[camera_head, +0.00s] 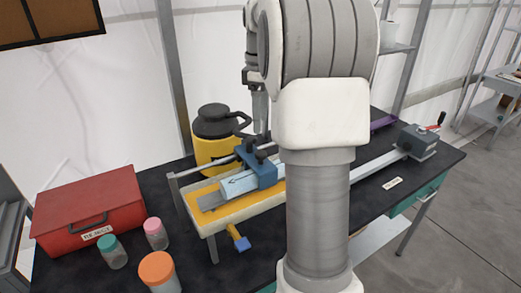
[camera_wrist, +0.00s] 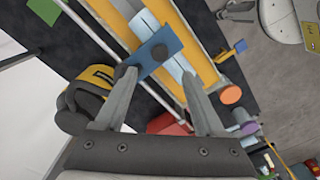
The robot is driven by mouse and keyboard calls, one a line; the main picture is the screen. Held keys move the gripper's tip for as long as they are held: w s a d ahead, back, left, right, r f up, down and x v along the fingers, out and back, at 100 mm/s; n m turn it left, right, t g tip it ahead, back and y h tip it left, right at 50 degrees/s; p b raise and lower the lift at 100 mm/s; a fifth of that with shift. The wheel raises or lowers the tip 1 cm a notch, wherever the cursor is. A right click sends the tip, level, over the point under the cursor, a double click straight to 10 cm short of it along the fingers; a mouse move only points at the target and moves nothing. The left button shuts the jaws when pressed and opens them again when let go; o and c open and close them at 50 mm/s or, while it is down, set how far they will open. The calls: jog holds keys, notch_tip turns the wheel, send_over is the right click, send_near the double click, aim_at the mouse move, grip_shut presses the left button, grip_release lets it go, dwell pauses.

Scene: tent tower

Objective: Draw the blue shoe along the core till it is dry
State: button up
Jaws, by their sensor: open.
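The blue shoe (camera_head: 265,171) sits across the pale core (camera_head: 237,184), with dark knobs on top. The core lies along a yellow-lined trough (camera_head: 213,222) and carries a dark arrow. My gripper (camera_head: 262,130) points down close above the shoe; my arm hides part of the trough and core. In the wrist view my gripper (camera_wrist: 160,72) is open, its fingers apart, with the blue shoe (camera_wrist: 152,50) and its dark knob just beyond the tips. I cannot tell whether the fingers touch the shoe. The core (camera_wrist: 174,68) also shows there. Its wetness cannot be made out.
A yellow jug (camera_head: 212,150) with a black top stands close behind the trough. A red case (camera_head: 88,215) and jars with teal (camera_head: 108,244), pink (camera_head: 153,226) and orange (camera_head: 157,268) lids stand at left. A grey clamp unit (camera_head: 417,142) stands at right.

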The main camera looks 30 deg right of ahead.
aim_at(260, 153)
notch_tip(260, 153, down, 10)
jog(key=shift+r, duration=0.1)
jog(key=shift+c, duration=0.2)
grip_shut()
dwell(0.4)
dwell(1.0)
jog(key=shift+a, duration=0.1)
